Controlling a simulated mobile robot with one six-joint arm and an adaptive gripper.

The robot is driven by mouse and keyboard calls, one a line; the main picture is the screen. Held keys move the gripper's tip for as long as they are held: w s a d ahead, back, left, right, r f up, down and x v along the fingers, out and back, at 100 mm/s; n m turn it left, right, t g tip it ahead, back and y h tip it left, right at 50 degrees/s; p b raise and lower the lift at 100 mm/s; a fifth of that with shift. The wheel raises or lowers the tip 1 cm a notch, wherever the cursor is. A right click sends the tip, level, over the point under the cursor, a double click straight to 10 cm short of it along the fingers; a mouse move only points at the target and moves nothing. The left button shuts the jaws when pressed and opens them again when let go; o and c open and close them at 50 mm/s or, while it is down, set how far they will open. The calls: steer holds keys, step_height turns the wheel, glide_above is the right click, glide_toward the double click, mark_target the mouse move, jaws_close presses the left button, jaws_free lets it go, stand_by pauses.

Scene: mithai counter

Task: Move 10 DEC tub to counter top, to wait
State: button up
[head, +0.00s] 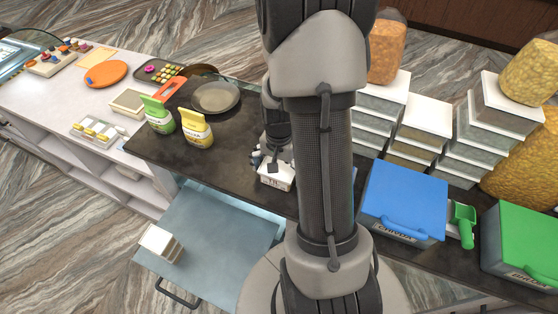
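A small white-lidded tub (276,180) with a dark-marked label stands on the dark counter top (222,167), near its front edge. The label is too small to read, so I cannot tell whether it is the 10 DEC tub. My gripper (268,164) is right at this tub's back left side, pointing down. My arm covers part of the gripper, and I cannot tell whether its fingers touch or hold the tub. Another white-lidded tub (161,243) sits in the pulled-out drawer (215,235) below the counter; its date does not show.
A green pouch (158,116), a yellow pouch (197,130) and a pan (215,97) stand left on the dark counter. A blue-lidded bin (404,200), green scoop (462,222) and stacked boxes (420,115) fill the right. Dark counter is bare between pouches and gripper.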

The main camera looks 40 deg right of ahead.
step_height(320, 180, up, 12)
steer(key=shift+f, duration=0.2)
steer(key=s+a+r+n+t, duration=0.2)
steer(key=a+r+n, duration=0.5)
steer(key=a+r, duration=0.4)
steer(key=s+a+r+n+t, duration=0.2)
steer(key=s+a+n, duration=0.4)
steer(key=a, duration=0.3)
steer(key=shift+s+a+r+n+t, duration=0.2)
steer(key=shift+s+r+n+t, duration=0.1)
steer(key=shift+s+r, duration=0.35)
